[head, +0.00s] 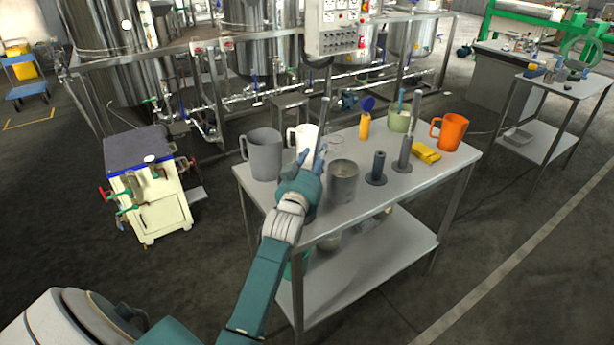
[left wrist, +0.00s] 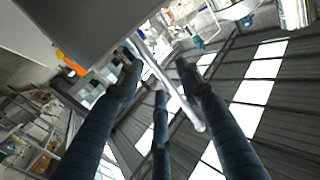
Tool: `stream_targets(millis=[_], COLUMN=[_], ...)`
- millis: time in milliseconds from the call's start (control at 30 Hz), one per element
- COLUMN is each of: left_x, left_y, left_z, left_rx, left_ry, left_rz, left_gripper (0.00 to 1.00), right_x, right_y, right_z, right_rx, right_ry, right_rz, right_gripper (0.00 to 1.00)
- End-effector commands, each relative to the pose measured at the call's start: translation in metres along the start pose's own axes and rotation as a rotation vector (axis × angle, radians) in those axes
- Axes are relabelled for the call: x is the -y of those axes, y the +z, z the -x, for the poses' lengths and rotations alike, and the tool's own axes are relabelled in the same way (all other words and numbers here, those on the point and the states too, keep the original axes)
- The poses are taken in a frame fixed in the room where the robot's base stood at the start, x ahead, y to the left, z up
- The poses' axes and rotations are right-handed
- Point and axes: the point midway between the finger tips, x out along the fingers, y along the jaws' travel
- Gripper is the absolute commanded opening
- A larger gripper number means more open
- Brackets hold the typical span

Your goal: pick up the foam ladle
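A thin grey metal rod (head: 323,128), which looks like the foam ladle's handle, stands steeply tilted beside my left gripper (head: 312,160) at the table's near left part. Its lower end and any bowl are hidden behind the gripper. In the left wrist view the rod (left wrist: 168,80) runs slantwise between the dark fingers of my left gripper (left wrist: 157,68). The fingertips are spread apart there, and I see no clear grip on the rod. My right gripper is not in view.
The steel table (head: 405,188) carries a grey jug (head: 265,155), a white jug (head: 301,140), a steel pot (head: 343,183), dark upright holders (head: 377,168), a green cup (head: 399,121), an orange jug (head: 448,131) and a yellow cloth (head: 426,152). A white cart (head: 150,205) stands left.

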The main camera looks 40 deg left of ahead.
Motion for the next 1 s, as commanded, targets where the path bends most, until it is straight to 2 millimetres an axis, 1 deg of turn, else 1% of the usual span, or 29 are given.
stream_targets(millis=[33,133,367,433,500,567,1000], left_x=[-0.0001,-0.0003,-0.0004,-0.0005,-0.0005,-0.0005,-0.0002], left_y=[-0.0014,-0.0001,0.0008,0.0009,0.0008,0.0009,-0.0017], left_z=[-0.0074,-0.0147,-0.0164,-0.0163,-0.0162,-0.0162,-0.0162], left_rx=[0.0,0.001,0.0,0.0,0.0,0.0,-0.001], left_ry=[0.0,0.0,0.0,0.0,0.0,0.0,0.0], left_rz=[0.0,0.001,0.0,0.0,0.0,0.0,0.0], left_gripper=[0.36,0.36,0.36,0.26,0.12,0.0,0.0], right_x=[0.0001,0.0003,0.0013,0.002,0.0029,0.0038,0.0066], right_y=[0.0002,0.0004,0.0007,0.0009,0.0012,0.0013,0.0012], right_z=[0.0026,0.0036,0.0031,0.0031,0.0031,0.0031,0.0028], right_rx=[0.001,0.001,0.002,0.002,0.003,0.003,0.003], right_ry=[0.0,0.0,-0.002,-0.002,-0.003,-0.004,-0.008], right_rz=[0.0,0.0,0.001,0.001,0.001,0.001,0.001], right_gripper=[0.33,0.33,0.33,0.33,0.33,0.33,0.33])
